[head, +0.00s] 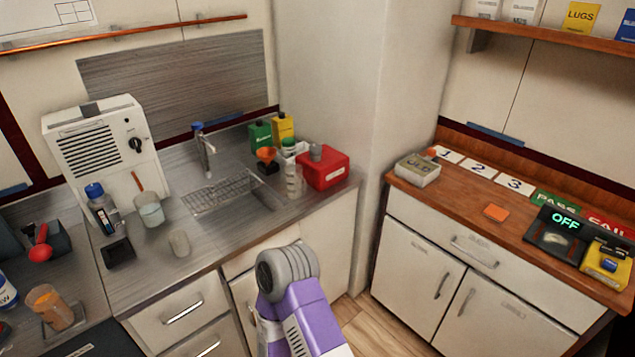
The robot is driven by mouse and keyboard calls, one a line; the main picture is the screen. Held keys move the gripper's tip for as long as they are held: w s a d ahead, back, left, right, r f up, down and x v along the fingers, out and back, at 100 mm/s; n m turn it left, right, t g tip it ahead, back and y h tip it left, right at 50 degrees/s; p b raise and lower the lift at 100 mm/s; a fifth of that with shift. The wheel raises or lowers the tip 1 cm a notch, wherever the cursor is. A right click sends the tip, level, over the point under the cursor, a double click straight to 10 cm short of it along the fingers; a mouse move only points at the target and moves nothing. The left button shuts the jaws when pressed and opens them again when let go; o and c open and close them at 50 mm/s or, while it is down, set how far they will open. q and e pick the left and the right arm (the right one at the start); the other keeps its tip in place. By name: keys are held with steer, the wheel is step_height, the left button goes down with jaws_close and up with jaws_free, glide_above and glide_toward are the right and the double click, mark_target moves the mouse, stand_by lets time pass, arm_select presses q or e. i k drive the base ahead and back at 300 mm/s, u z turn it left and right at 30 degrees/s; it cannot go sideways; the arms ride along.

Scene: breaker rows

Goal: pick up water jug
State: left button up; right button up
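No object in the head view is clearly labelled as a water jug. The likeliest candidates stand on the left steel counter in front of a white appliance. One is a clear bottle with a blue cap (101,210), upright. Beside it to the right is a pale translucent cup-like vessel (151,211) with a brown stick-like handle showing above it. Nothing of mine touches either one. A purple and grey arm part of mine rises from the bottom middle, well to the right of them. Neither gripper's fingers can be seen.
A black box (119,252) and a pale cup (180,243) stand near the counter's front. Behind are the white appliance (100,146), a tap (205,150) and a wire rack (221,192). A red box (323,169) stands right. Floor shows between the counters.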

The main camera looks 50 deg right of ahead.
mark_target(295, 180)
steer(key=z, duration=2.9)
steer(key=i, duration=1.35)
steer(key=u, duration=2.6)
